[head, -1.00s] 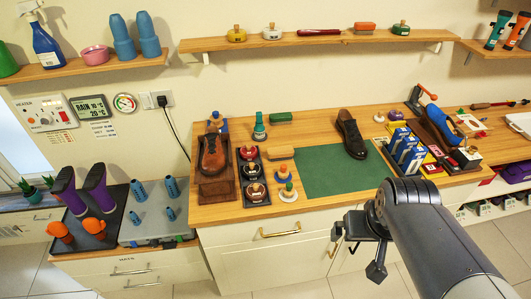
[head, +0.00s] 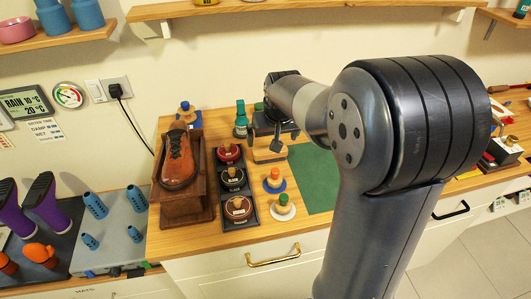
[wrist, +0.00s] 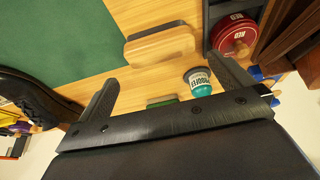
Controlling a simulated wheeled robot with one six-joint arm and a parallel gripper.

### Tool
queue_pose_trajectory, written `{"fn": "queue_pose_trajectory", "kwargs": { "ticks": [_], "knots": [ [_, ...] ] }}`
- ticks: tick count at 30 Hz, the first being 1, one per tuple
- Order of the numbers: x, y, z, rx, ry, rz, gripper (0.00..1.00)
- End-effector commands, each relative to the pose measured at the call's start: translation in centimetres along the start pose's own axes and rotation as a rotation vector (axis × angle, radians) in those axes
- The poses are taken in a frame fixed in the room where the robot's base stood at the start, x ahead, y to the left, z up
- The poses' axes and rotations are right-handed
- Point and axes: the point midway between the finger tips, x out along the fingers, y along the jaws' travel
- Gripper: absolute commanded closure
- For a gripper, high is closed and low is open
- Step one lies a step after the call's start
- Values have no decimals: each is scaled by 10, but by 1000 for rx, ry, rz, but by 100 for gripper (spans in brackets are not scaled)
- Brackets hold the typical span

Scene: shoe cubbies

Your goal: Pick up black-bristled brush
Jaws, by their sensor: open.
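A wooden block-shaped brush (head: 268,154) lies on the wooden counter by the left edge of the green mat. My gripper (head: 273,143) is open and empty above the brush. In the wrist view its two fingers (wrist: 163,70) point towards the brush, one to each side, with a gap before it. My arm hides part of the counter.
Left of the brush are a dark tray of knobbed polish tins (head: 232,178) and a brown shoe (head: 180,157) on a wooden stand. A teal-capped bottle (wrist: 200,82) stands close behind the brush. The green mat (head: 316,180) is bare where visible. A shelf (head: 300,10) hangs above.

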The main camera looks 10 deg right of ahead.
Motion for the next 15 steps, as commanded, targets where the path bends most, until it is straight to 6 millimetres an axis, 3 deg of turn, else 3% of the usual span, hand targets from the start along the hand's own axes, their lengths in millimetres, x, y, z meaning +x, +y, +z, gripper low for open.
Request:
{"fn": "queue_pose_trajectory", "kwargs": {
  "ticks": [15],
  "knots": [
    [60, -2, 4, 0, -4, 0, 0]
  ]
}}
